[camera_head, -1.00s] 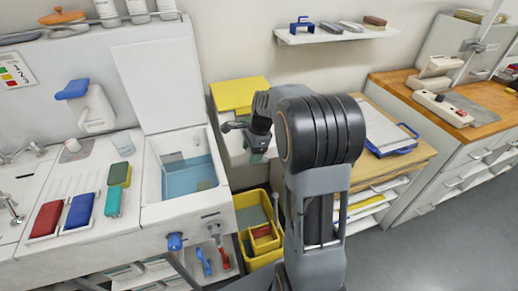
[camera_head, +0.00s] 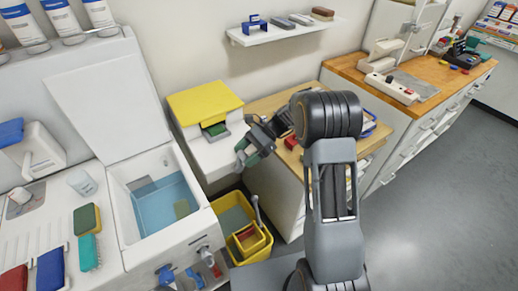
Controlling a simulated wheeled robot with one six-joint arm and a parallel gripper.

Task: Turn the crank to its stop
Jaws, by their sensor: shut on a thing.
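A white box with a yellow lid (camera_head: 205,101) stands between the sink unit and the wooden-topped cabinet. A dark slot in its front holds a green piece (camera_head: 216,130). My gripper (camera_head: 243,152) is at the box's right front side, pointing down and to the left. Its jaws are shut on what appears to be the crank's handle. The crank itself is hidden by the jaws and wrist, so I cannot tell its angle.
A sink basin with blue water (camera_head: 165,208) lies to the left. A yellow bucket (camera_head: 262,243) stands on the floor below my gripper. The wooden-topped cabinet (camera_head: 262,101) is close behind my arm. A wall shelf (camera_head: 285,31) hangs above. Grey floor is clear at right.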

